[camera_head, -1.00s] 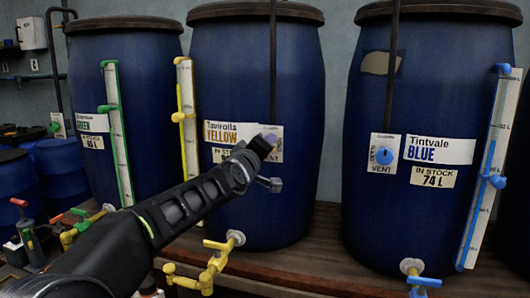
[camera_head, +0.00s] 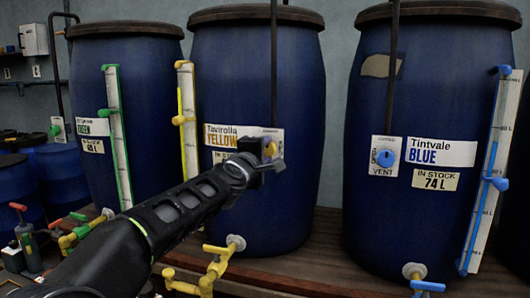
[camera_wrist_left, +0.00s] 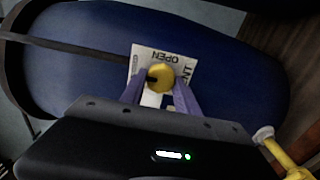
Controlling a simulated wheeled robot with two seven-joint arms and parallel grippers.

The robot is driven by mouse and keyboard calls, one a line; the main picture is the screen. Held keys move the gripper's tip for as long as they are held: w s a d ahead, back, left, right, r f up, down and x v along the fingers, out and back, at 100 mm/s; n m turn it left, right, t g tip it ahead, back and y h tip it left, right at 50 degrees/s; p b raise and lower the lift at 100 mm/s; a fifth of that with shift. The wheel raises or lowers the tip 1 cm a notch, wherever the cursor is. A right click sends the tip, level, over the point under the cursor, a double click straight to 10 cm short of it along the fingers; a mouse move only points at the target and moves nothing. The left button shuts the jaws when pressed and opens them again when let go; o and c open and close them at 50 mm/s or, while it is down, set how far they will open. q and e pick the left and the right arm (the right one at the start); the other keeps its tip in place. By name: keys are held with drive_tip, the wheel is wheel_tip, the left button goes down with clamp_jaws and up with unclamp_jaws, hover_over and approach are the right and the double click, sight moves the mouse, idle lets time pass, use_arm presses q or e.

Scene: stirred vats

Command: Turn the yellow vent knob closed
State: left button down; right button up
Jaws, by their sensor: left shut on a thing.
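The yellow vent knob (camera_head: 270,149) is on the front of the middle blue vat (camera_head: 258,85), on a white vent plate (camera_head: 276,134) right of the Tavirolla YELLOW label. In the left wrist view the knob (camera_wrist_left: 160,75) shows as a round yellow cap with a dark mark at its lower left. The plate (camera_wrist_left: 142,54) there reads OPEN upside down. My left gripper (camera_head: 268,156) is at the plate. In the left wrist view its two purple-grey fingers (camera_wrist_left: 160,88) are shut on the knob, one on each side. My right gripper is not in view.
A dark pipe (camera_head: 273,70) runs down to the plate. A yellow-marked level gauge (camera_head: 186,115) stands at the vat's left and a yellow tap (camera_head: 215,265) below. The Tintvale BLUE vat with its blue vent knob (camera_head: 385,157) stands to the right.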

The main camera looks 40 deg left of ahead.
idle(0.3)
use_arm(q)
drive_tip(key=c, duration=0.9)
unclamp_jaws()
drive_tip(key=v, duration=0.7)
drive_tip(key=shift+s, duration=0.4)
drive_tip(key=shift+d+f, duration=0.1)
drive_tip(key=shift+d, duration=0.05)
